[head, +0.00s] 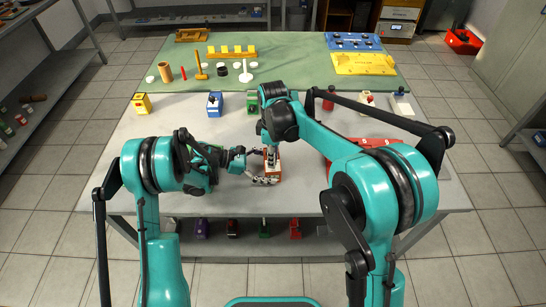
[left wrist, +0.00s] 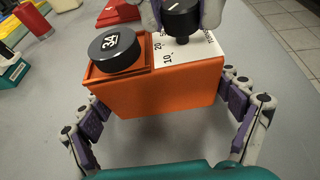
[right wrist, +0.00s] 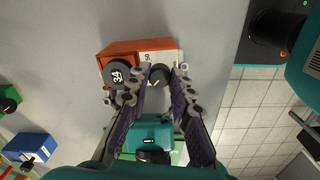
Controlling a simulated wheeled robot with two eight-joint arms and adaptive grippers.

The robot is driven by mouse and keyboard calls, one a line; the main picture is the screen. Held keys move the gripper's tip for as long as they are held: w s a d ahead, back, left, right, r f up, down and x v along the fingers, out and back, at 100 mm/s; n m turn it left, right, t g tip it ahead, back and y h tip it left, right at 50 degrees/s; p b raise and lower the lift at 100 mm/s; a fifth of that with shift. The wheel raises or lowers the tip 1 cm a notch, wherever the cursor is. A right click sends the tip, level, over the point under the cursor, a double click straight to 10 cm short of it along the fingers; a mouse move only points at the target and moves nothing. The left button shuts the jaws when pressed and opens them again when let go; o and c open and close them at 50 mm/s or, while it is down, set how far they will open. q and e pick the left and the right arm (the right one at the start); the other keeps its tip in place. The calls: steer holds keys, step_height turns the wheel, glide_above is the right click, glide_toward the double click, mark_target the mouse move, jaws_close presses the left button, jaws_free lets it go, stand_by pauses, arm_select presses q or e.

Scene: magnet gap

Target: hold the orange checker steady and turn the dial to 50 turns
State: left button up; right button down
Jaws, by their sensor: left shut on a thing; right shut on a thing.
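The orange checker (left wrist: 160,95) stands on the grey table, and it also shows small in the head view (head: 273,179). A black puck marked 34 (left wrist: 115,50) sits in the square recess on its top. Beside the puck is a white scale with numbers such as 10 and 20, and the black dial (left wrist: 181,20) with a pale pointer line. My left gripper (left wrist: 168,92) is shut on the checker, one finger on each side. My right gripper (right wrist: 158,75) is shut on the dial from above. The pointer's exact reading is too unclear to tell.
Yellow (head: 141,103), blue (head: 214,104) and green (head: 252,102) boxes stand in a row behind the checker. A green mat (head: 300,72) with cylinders, pucks and a hammer lies farther back. A red panel (head: 335,147) lies to the right, partly behind my right arm.

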steer(key=m, duration=0.5)
steer(key=shift+m, duration=0.4)
steer(key=m, duration=1)
steer(key=shift+m, duration=1.6)
steer(key=c, duration=1.6)
jaws_free()
steer(key=shift+r, duration=0.1)
